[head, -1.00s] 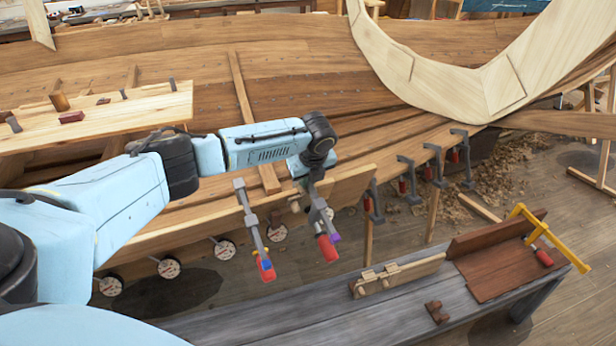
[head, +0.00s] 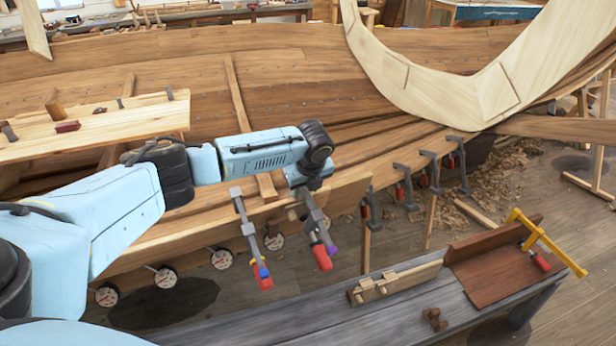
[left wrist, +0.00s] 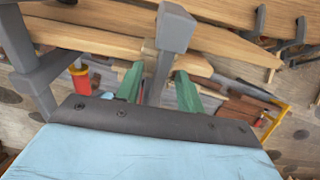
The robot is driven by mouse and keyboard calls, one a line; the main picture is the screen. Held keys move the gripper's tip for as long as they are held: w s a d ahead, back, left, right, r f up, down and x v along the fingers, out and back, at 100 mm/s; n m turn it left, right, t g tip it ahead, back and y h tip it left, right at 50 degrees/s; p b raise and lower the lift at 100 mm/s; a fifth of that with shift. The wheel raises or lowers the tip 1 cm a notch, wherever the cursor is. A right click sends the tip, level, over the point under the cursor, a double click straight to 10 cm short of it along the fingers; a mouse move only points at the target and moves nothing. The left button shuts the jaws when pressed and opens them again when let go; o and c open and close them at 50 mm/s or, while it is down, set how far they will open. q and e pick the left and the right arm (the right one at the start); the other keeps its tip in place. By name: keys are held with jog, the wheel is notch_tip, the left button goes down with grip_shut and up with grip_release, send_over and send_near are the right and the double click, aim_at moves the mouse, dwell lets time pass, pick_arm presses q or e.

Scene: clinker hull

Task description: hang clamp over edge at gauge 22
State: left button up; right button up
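My left gripper (head: 308,194) is shut on a grey bar clamp (head: 318,228) with a red handle and a purple tip, beside the hull's lower plank edge (head: 345,190). In the left wrist view the clamp's grey bar (left wrist: 160,72) stands between the green fingers, its head overlapping the plank. I cannot tell whether its jaw touches the plank. A second clamp (head: 248,232), with a red handle and blue and yellow parts, hangs on the edge just left. Several round dial gauges (head: 222,258) line the edge below; their numbers are unreadable. My right gripper is not in view.
Several clamps (head: 430,172) hang along the edge to the right. A grey bench (head: 300,322) in front holds a wooden jig (head: 395,280), a brown board and a yellow-framed clamp (head: 545,240). A plank with small blocks (head: 90,130) lies at left.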

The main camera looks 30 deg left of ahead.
pick_arm(q)
jog(key=v, duration=1.3)
jog(key=shift+b, duration=0.3)
jog(key=shift+f, duration=0.15)
